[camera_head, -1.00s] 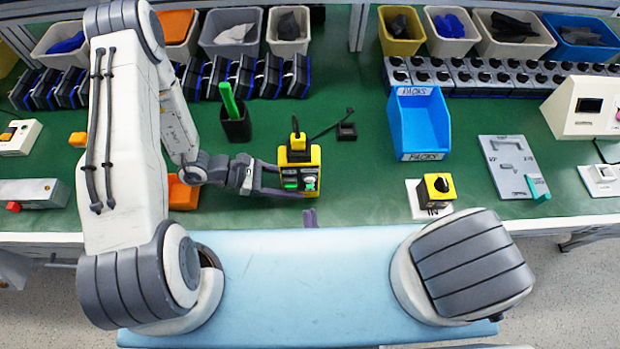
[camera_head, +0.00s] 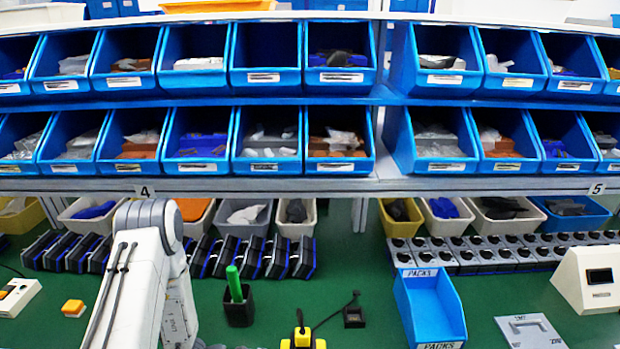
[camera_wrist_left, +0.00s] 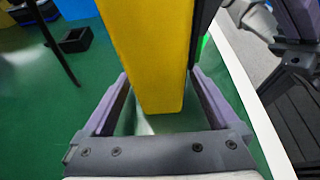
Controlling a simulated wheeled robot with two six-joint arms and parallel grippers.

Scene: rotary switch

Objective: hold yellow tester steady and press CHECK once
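The yellow tester (camera_head: 302,340) shows only its top, with a black plug and cable, at the bottom edge of the head view. In the left wrist view its yellow body (camera_wrist_left: 150,55) stands between the purple fingers of my left gripper (camera_wrist_left: 160,85), which appear to press on both its sides. A thin green patch shows at its right side. The tester's front and the CHECK button are hidden. Purple and grey parts of my right gripper (camera_wrist_left: 297,22) show at the upper right of the left wrist view, cut off by the frame and apart from the tester.
A black holder with a green pen (camera_head: 238,305) and a small black socket block (camera_head: 353,314) stand behind the tester. A blue PACKS bin (camera_head: 430,310) is to the right. Shelves of blue bins (camera_head: 265,80) rise above. Green bench surface around the tester is mostly clear.

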